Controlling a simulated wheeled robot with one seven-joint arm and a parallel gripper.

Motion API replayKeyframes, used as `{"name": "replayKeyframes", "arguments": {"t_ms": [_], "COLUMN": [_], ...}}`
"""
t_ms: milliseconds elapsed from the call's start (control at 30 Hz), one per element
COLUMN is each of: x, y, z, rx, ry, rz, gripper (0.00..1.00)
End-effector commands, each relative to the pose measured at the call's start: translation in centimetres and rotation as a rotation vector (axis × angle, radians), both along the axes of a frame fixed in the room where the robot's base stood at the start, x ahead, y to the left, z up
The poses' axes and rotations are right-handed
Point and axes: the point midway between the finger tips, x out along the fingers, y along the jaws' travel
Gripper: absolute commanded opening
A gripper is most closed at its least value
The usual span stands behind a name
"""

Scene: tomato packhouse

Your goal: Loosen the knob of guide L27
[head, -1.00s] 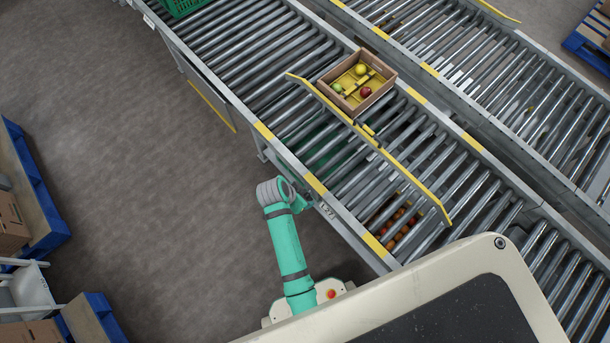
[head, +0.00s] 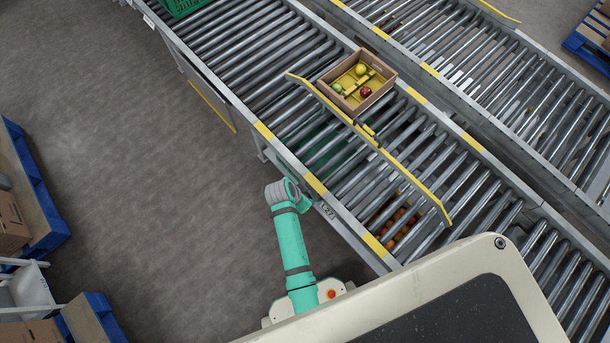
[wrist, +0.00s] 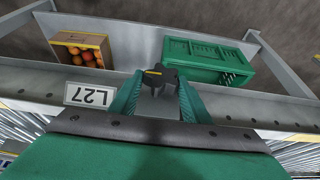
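The L27 label shows on the conveyor's near rail in the head view (head: 328,211) and, upside down, in the wrist view (wrist: 90,95). The dark knob (wrist: 161,75), with a small yellow mark, is beside the label in the wrist view; in the head view my arm hides it. My gripper (wrist: 161,84) has its two green fingers apart, one on each side of the knob. The gaps are too narrow to see whether they touch it. The yellow guide bar (head: 410,182) lies slanted across the rollers.
A cardboard box (head: 381,96) with a few fruits stands on the rollers against the guide. Below the conveyor are a green crate (wrist: 205,62) and a box of orange-red fruit (wrist: 80,50). Blue pallets (head: 50,215) stand left; the floor between is clear.

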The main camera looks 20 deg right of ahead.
Motion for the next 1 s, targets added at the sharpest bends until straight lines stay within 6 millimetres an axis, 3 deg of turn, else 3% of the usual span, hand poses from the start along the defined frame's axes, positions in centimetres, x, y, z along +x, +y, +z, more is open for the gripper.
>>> {"name": "replayKeyframes", "arguments": {"t_ms": [367, 1000], "x": [0.4, 1.5], "y": [0.2, 0.5], "z": [0.1, -0.1], "rx": [-0.026, -0.206], "ry": [0.072, 0.561], "rz": [0.002, 0.003], "gripper": [0.21, 0.21]}}
